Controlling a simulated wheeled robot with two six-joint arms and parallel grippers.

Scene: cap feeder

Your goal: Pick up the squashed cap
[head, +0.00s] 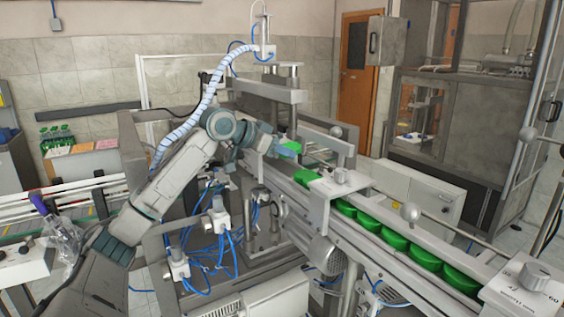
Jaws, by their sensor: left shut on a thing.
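My left gripper (286,151) is above the far part of the feeder rail, at the centre of the head view. It is shut on a green cap, the squashed cap (292,146), which shows only in part at the fingertips. Its squashed shape is too small to make out here. My left arm reaches in from the lower left. My right gripper is not in view.
Several green caps (395,239) sit in a row in the feeder rail (372,258), running to the lower right. Another green cap (304,178) lies just beyond the metal bracket (340,184). Posts and a crossbar stand close around the gripper. Blue hoses hang below.

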